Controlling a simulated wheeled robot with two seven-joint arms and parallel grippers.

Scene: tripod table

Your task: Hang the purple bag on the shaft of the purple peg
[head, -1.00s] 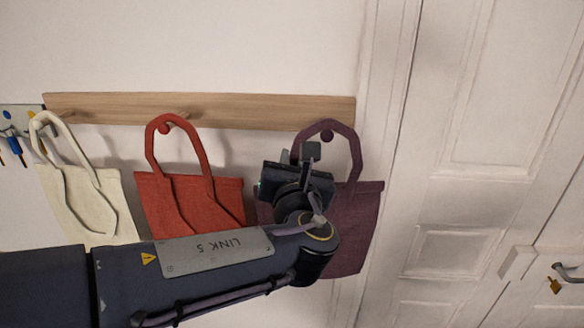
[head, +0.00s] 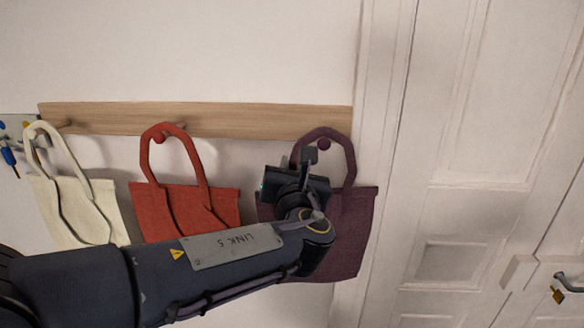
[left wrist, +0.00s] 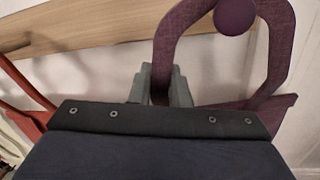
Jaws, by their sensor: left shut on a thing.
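The purple bag (head: 350,225) hangs at the right end of the wooden rail, its lower left part hidden by my arm. Its handle loop passes over the purple peg (head: 323,144), whose round knob shows inside the loop, just under its top. In the left wrist view the peg's knob (left wrist: 234,16) is in front of the top of the handle (left wrist: 278,50), so the handle appears to be behind the knob, around the shaft. The shaft itself is hidden. My left gripper (head: 308,155) is shut on the left strand of the handle, below the peg. My right gripper is not in view.
The rail (head: 240,121) also carries a red bag (head: 185,210) and a cream bag (head: 85,210) on pegs to the left. A white panelled door (head: 480,130) stands to the right. The wall above the rail is clear.

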